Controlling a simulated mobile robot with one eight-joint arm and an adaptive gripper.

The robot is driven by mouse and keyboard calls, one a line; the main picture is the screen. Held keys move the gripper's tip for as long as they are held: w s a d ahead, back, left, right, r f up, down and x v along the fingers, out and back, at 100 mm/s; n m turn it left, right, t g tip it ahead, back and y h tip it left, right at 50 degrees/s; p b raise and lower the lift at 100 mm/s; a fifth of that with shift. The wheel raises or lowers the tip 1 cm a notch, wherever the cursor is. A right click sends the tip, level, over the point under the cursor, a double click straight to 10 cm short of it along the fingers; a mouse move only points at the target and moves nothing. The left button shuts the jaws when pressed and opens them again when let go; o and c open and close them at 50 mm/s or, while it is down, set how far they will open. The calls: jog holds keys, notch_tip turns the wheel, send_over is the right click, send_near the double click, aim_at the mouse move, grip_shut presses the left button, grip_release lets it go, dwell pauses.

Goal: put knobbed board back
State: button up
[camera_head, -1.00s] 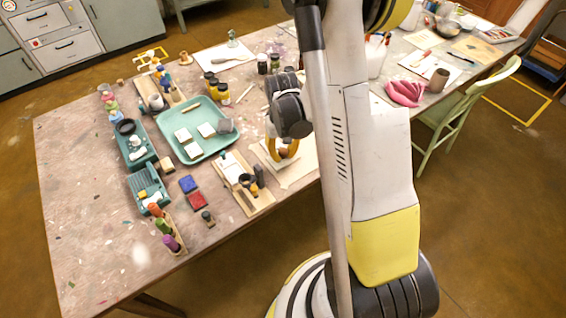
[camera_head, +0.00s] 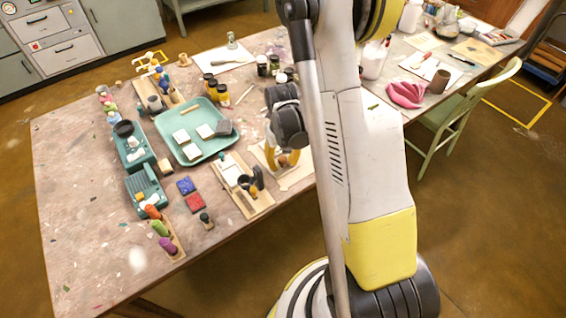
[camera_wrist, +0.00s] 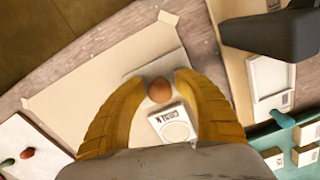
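A brown round knob (camera_wrist: 160,90) stands on a pale board (camera_wrist: 166,66), which lies on a beige sheet (camera_wrist: 95,80). My gripper (camera_wrist: 160,82) is over the board, its yellow fingers spread on either side of the knob. Narrow gaps seem to show between fingers and knob; I cannot tell whether either finger touches. In the head view my gripper (camera_head: 282,164) is low over the sheet at the table's near edge. The fingers and wrist hide part of the board.
A white labelled block (camera_wrist: 173,124) sits between my fingers, nearer the palm. In the head view, a wooden board with dark tools (camera_head: 258,203) and a teal tray (camera_head: 193,157) lie left of my gripper. A pink cloth (camera_head: 407,92) lies to the right.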

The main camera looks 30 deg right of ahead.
notch_tip(320, 180, up, 13)
jog(key=p, duration=0.5)
notch_tip(320, 180, up, 12)
jog(key=n+t, duration=0.1)
jog(key=t, duration=0.2)
send_over(282, 158)
jog(key=s+a, duration=0.3)
jog(key=a, duration=0.4)
jog(key=s+a+r+n+t, duration=0.1)
jog(key=s+a+r+t, duration=0.3)
jog(key=s+a+r, duration=0.2)
jog(key=shift+s+a+r+n+t, duration=0.2)
jog(key=shift+s+r+n+t, duration=0.15)
jog(key=shift+s, duration=0.7)
